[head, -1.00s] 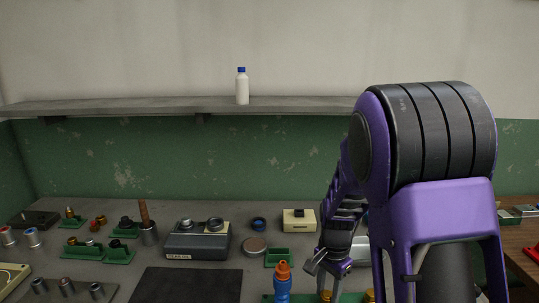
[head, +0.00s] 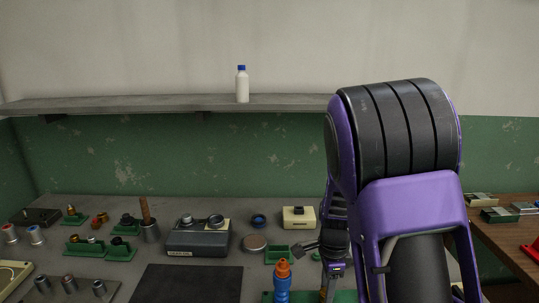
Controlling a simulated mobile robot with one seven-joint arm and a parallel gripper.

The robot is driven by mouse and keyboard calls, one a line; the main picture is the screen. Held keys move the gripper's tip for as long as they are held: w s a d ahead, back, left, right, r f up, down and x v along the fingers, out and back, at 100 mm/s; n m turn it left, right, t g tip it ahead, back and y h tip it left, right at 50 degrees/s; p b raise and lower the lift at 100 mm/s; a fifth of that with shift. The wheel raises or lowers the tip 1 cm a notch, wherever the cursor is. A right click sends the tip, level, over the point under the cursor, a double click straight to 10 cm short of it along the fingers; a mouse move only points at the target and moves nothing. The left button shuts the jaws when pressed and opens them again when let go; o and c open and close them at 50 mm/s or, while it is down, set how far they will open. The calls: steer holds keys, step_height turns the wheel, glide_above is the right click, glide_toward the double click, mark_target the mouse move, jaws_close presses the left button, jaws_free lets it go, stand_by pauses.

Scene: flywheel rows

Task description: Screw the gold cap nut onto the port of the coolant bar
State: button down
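My gripper (head: 329,284) points down at the bottom of the head view, right of the blue bottle. Its fingertips are small and partly hidden by my arm, so I cannot tell whether they are open or shut. A small gold piece (head: 323,295), possibly the gold cap nut, shows at the fingertips by the lower picture edge. I cannot tell whether it is gripped. A green base (head: 345,296) lies under the gripper, mostly cut off or hidden. I cannot make out the coolant bar or its port for certain.
A dark mat (head: 190,284) lies clear further left. Behind are a grey device (head: 198,241), a green tray (head: 277,255) and a cream box (head: 298,217).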

stand_by(0.3)
steer(key=m, duration=0.5)
steer(key=c, duration=0.8)
jaws_free()
steer(key=shift+o, duration=0.2)
steer(key=shift+r, duration=1.5)
steer(key=o, duration=0.6)
steer(key=shift+c, duration=0.2)
steer(key=c, duration=0.5)
